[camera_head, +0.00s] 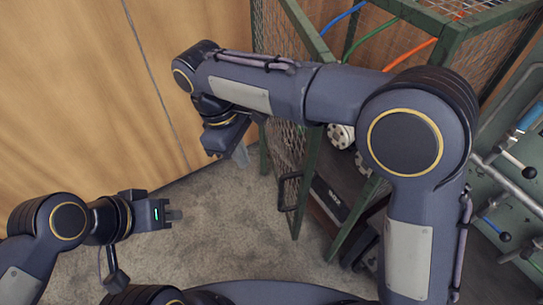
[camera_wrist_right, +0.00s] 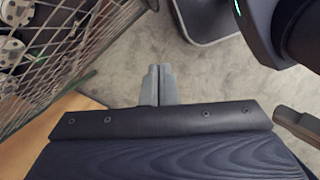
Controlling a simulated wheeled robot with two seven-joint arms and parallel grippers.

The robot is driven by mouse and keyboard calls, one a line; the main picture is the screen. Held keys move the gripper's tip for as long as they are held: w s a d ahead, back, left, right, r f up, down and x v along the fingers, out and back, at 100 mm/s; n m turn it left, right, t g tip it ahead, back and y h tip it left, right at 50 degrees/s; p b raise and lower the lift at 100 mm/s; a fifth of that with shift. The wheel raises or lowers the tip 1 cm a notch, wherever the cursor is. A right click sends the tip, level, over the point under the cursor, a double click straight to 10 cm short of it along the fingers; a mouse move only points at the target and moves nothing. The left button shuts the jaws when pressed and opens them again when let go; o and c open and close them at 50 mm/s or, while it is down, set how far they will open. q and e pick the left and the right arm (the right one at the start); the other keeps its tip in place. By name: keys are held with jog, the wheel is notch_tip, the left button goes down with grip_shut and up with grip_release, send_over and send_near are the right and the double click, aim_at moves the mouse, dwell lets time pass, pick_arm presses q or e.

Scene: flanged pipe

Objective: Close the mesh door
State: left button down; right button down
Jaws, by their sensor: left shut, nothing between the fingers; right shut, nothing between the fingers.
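The mesh door (camera_head: 283,143), wire mesh in a green metal frame, stands left of the cage's front in the head view. It appears to stand open, as the cage interior shows beside it. A dark handle (camera_head: 283,192) is low on its near edge. My right gripper (camera_head: 241,155) is shut and empty, just left of the door, fingers pointing down. In the right wrist view its fingers (camera_wrist_right: 157,84) are together, with mesh (camera_wrist_right: 85,45) to their left. My left gripper (camera_head: 176,215) is shut and empty over the floor, farther from the door. My right arm hides part of the door and cage.
The green-framed cage (camera_head: 440,20) holds flanged parts (camera_head: 341,135) and a black box (camera_head: 330,197). Blue, green and orange hoses cross its top. A panel with valve levers (camera_head: 517,165) stands at the right. A wooden wall (camera_head: 80,90) closes the back left. Carpet (camera_head: 225,215) between is clear.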

jog(key=s+d+f+p, duration=0.1)
jog(key=d+f, duration=0.5)
jog(key=f, duration=0.3)
jog(key=shift+s+f, duration=0.25)
jog(key=shift+s, duration=0.05)
